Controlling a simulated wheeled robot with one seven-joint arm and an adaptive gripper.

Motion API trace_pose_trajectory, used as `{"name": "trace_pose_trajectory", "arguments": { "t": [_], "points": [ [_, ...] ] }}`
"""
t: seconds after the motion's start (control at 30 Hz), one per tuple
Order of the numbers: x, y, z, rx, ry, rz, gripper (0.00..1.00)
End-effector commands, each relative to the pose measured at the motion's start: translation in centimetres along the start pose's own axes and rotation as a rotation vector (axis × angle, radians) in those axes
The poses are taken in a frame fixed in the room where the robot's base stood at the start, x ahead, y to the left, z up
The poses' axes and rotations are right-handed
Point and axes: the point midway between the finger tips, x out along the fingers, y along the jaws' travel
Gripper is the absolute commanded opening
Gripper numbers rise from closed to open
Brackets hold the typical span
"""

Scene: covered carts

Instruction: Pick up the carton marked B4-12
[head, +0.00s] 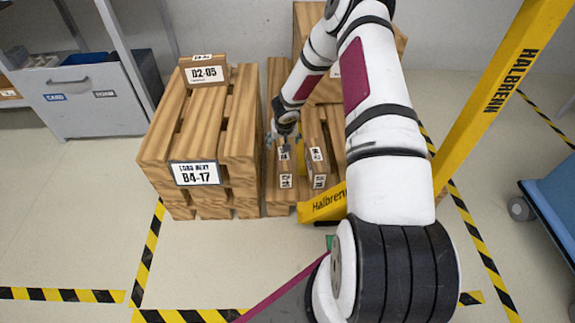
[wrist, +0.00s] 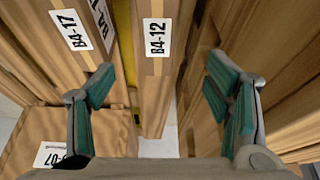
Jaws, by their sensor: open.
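The carton marked B4-12 (wrist: 155,80) is a narrow brown box seen lengthwise in the wrist view, its white label near the top centre. My gripper (wrist: 160,88) is open and empty, with one teal-padded finger to each side of the carton and gaps between pads and carton. In the head view my gripper (head: 284,140) hangs over small brown cartons among the wooden slats; their labels are too small to read there, and my arm hides part of that area.
A carton marked B4-17 (wrist: 85,25) stands left of the B4-12 carton. A box with a label ending in 07 (wrist: 85,128) is at lower left. Wooden boards (wrist: 285,60) rise close on the right. A D2-05 carton (head: 205,75) sits on the left wooden stack; a yellow Halbrenn post (head: 500,85) stands right.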

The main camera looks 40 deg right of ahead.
Motion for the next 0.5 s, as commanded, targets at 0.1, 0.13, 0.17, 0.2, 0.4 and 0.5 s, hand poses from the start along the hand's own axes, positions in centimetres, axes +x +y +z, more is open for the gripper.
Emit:
{"name": "trace_pose_trajectory", "arguments": {
  "t": [0.1, 0.13, 0.17, 0.2, 0.4, 0.5],
  "points": [
    [1.1, -0.1, 0.2, 0.000, -0.001, -0.001, 0.72],
    [1.4, -0.1, 0.3, 0.000, -0.001, -0.002, 0.72],
    [1.8, -0.1, 0.3, -0.001, -0.002, -0.002, 0.72],
    [2.5, -0.1, 0.2, -0.001, -0.001, -0.001, 0.72],
    [6.3, -0.1, 0.3, -0.001, 0.000, 0.000, 0.72],
    [7.8, -0.1, 0.3, -0.002, -0.001, 0.000, 0.72]
  ]
}}
